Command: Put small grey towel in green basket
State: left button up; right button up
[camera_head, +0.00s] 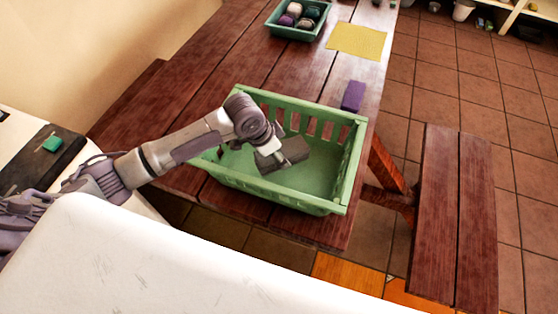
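The green basket (335,208) stands on the wooden table, with slotted walls. My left gripper (274,158) reaches in from the left over the basket's near-left wall, inside the rim outline. A dark grey, block-like piece (292,150), which looks like the small grey towel, is right at the gripper's end, over the basket's inside. The fingertips are small and partly hidden, so I cannot tell whether they are closed on it or whether it touches the basket floor. My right gripper is not in view.
The dark red wooden table (225,80) holds a purple block (352,95) behind the basket, a yellow cloth (356,40) and a teal tray (292,31) of rolled items. A green item (52,144) lies on a dark surface at left. A bench (452,215) stands at right.

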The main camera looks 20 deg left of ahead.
pick_arm(q)
jog(key=shift+f, duration=1.9)
jog(key=shift+f, duration=0.15)
jog(key=o, duration=1.2)
jog(key=shift+o, duration=0.2)
jog(key=v, duration=1.2)
